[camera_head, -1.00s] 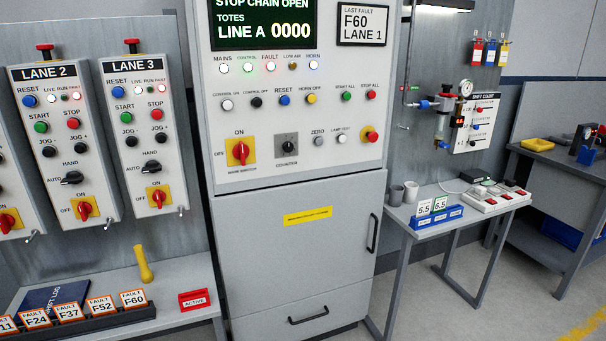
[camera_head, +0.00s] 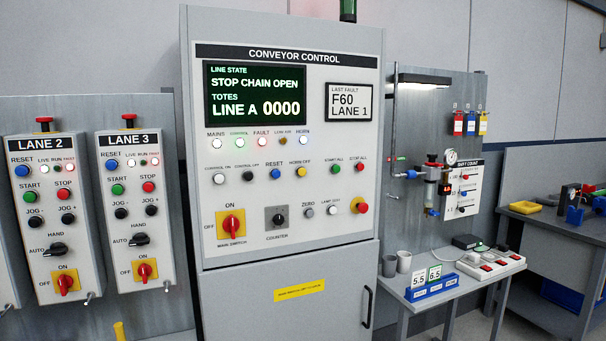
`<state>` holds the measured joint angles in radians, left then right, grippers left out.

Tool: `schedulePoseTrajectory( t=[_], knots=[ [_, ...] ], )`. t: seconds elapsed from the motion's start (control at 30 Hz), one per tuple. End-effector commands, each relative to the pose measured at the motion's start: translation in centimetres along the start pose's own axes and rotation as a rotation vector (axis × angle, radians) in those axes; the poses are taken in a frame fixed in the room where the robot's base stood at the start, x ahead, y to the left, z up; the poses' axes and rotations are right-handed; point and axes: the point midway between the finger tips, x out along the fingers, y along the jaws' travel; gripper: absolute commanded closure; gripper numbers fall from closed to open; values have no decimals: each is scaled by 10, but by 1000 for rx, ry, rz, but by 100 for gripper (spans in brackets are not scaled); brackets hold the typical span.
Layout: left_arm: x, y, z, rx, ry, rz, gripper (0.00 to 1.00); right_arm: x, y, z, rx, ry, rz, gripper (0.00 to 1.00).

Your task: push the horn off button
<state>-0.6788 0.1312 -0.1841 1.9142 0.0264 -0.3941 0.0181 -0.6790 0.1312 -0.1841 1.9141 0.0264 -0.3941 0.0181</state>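The horn off button (camera_head: 300,172) is a small yellow button on the conveyor control cabinet (camera_head: 222,105), in the row under the indicator lamps. It sits between the blue reset button (camera_head: 275,173) and the green start all button (camera_head: 336,168). The horn lamp (camera_head: 304,141) above it looks pale and bluish-white. The display (camera_head: 255,95) reads "STOP CHAIN OPEN" and "LINE A 0000". Neither of my grippers shows in the head view.
Lane 2 (camera_head: 55,215) and Lane 3 (camera_head: 135,205) boxes hang left of the cabinet. A small table (camera_head: 420,290) with cups, a blue rack and a power strip stands to the right.

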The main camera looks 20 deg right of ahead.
Motion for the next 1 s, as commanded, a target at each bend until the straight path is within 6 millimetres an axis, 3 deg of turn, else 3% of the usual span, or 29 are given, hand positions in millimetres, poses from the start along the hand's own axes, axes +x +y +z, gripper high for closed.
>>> schedulePoseTrajectory(
  t=[0.07, 0.4, 1.0],
  knots=[
    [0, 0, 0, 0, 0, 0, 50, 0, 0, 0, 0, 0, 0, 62],
    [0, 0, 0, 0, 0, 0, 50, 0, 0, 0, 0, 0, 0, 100],
    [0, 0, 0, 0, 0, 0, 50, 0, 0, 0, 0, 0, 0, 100]
  ],
)
